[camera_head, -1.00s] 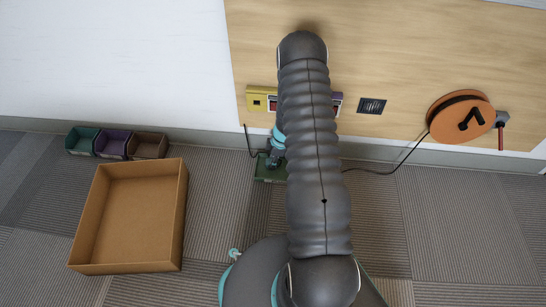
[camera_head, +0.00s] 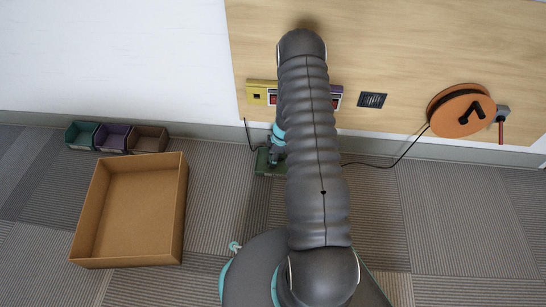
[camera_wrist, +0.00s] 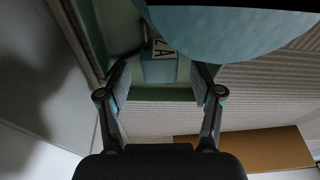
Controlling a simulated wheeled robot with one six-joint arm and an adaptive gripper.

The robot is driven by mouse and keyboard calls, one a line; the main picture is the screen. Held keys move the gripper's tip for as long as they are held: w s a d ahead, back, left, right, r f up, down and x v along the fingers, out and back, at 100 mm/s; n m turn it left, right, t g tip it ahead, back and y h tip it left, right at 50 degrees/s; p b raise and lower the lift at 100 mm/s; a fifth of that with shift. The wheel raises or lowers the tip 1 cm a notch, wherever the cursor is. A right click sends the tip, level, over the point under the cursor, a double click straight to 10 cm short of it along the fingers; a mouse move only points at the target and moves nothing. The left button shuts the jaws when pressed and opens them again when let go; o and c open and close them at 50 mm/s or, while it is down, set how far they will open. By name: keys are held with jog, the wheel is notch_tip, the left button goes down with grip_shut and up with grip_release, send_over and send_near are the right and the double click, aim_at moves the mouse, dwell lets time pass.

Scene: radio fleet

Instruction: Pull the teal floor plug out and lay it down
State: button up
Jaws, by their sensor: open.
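The teal plug (camera_wrist: 159,70) with a dark-on-light label shows between the two fingers of my gripper (camera_wrist: 160,92) in the wrist view. The fingers stand apart on either side of it, and I cannot tell whether they touch it. A green floor box (camera_head: 262,168) sits at the wall's foot in the head view, with my gripper (camera_head: 273,155) down at it. My arm hides the right part of the box and the plug there. How deep the plug sits is not visible.
An empty cardboard box (camera_head: 130,215) stands on the carpet at left, with small green (camera_head: 81,136), purple (camera_head: 112,138) and brown (camera_head: 148,140) bins behind it. An orange reel (camera_head: 461,111) hangs on the wall panel, and a black cord (camera_head: 385,165) runs from it behind my arm.

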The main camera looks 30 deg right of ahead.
jog(key=shift+r, duration=0.1)
jog(key=v, duration=1.2)
